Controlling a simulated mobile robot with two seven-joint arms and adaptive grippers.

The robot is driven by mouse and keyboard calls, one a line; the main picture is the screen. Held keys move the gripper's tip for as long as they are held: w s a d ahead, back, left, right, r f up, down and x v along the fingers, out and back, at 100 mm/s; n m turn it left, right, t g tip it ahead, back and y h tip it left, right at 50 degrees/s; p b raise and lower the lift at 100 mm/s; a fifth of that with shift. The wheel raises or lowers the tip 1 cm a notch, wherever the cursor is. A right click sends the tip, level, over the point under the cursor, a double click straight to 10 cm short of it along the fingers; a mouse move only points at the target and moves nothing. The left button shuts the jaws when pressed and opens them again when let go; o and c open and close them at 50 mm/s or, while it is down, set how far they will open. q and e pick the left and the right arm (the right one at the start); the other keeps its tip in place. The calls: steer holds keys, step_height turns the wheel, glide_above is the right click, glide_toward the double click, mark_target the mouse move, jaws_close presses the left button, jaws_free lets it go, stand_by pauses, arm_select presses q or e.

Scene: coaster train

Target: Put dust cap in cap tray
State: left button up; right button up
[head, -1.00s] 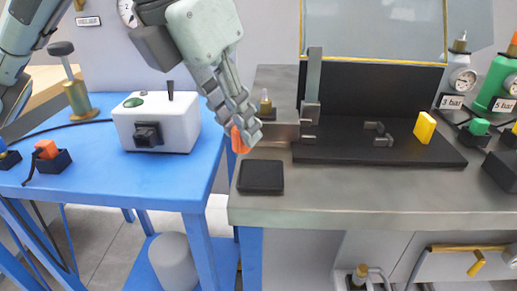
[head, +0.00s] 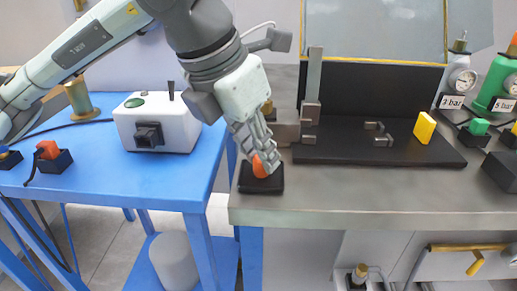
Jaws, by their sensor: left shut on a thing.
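The orange dust cap (head: 259,168) is between the fingertips of my left gripper (head: 264,160), which is shut on it and points down. The cap is at the small black cap tray (head: 262,188) near the left front of the grey bench. The cap overlaps the tray's middle in the picture; I cannot tell whether it touches the tray floor. The fingers hide part of the cap and the tray's back edge. My right gripper is not in view.
A black fixture plate (head: 380,153) with metal brackets and a yellow block (head: 425,127) lies right of the tray. The bench front is clear right of the tray.

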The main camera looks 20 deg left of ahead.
arm_select(q)
steer(key=shift+f, duration=0.15)
steer(key=o, duration=0.8)
steer(key=shift+o, duration=0.2)
steer(key=shift+r, duration=0.3)
steer(key=v, duration=1.2)
steer(key=shift+p, duration=0.3)
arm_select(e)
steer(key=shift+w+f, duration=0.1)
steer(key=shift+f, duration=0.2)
arm_select(q)
steer(key=shift+f, duration=0.15)
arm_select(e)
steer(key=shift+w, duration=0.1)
